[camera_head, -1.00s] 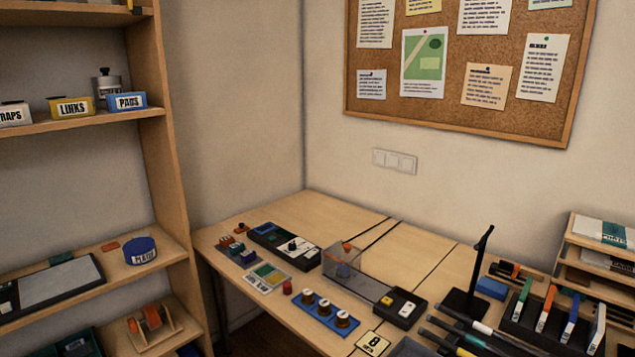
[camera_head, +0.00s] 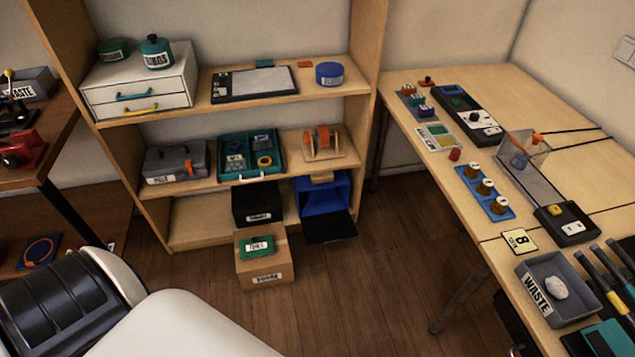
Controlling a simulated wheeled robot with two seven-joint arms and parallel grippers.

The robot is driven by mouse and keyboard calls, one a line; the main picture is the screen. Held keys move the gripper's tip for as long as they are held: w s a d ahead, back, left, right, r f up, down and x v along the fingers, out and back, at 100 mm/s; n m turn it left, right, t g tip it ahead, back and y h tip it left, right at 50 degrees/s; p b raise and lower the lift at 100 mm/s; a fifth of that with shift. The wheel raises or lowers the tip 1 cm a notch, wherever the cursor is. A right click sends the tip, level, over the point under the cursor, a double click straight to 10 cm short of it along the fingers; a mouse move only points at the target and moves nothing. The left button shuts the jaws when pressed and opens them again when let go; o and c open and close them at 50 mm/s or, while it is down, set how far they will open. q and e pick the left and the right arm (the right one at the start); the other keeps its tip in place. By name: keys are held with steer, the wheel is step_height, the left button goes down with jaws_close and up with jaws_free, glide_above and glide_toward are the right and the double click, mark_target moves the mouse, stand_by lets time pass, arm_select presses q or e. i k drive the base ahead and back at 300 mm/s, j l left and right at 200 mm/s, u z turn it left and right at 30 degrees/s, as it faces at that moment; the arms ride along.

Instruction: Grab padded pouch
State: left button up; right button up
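I cannot pick out a padded pouch for sure in the head view. A blue open-fronted bin (camera_head: 340,186) stands on the bottom shelf, with a dark flap (camera_head: 330,228) hanging down at its front. What lies inside it is mostly hidden; a small tan piece (camera_head: 321,177) shows at its top edge. A white and black part of my own body fills the lower left corner. Neither of my grippers is in view.
The wooden shelf unit (camera_head: 185,187) holds a teal tray (camera_head: 278,141), a grey toolbox (camera_head: 175,165) and a black box (camera_head: 257,204). A cardboard box (camera_head: 265,263) stands on the floor before it. The workbench (camera_head: 575,170) is at right. Floor between is clear.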

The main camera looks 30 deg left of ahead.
mark_target(261, 245)
steer(key=u, duration=1.7)
steer(key=i+j+z, duration=0.2)
steer(key=i, duration=0.25)
steer(key=i+z, duration=0.25)
steer(key=i, duration=0.2)
steer(key=i+j+z, duration=0.2)
steer(key=i, duration=0.25)
steer(key=j, duration=0.1)
